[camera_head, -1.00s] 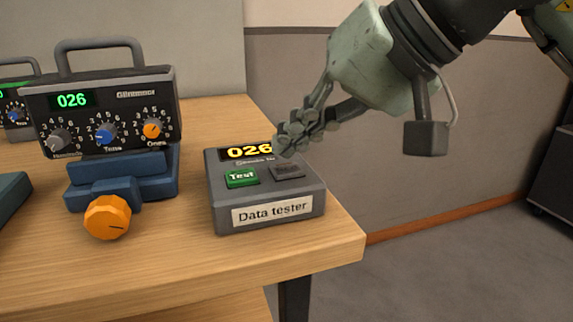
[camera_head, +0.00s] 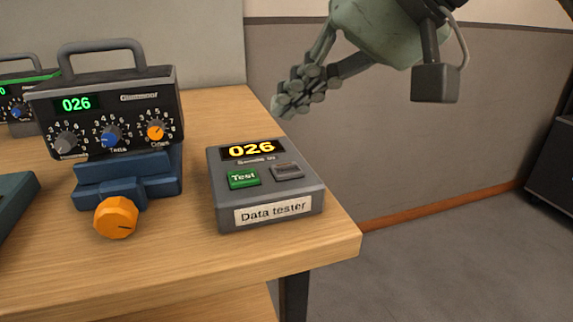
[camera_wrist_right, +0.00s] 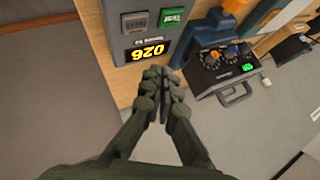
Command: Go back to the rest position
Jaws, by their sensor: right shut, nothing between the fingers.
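My right gripper (camera_head: 287,106) is shut and empty. It hangs in the air above and behind the data tester (camera_head: 266,190), apart from it. In the right wrist view its closed fingers (camera_wrist_right: 160,72) point toward the tester, which shows upside down at the top. The tester is a grey box with a yellow display reading 026, a green Test button (camera_head: 243,179) and a dark grey button (camera_head: 287,171). It sits near the right edge of the wooden table (camera_head: 300,250). My left gripper is not in view.
A dark device (camera_head: 110,108) with a handle, three knobs and a green 026 display sits in a blue holder with an orange knob (camera_head: 116,217). Another similar device (camera_head: 20,110) stands behind it at left. Floor right of the table is open.

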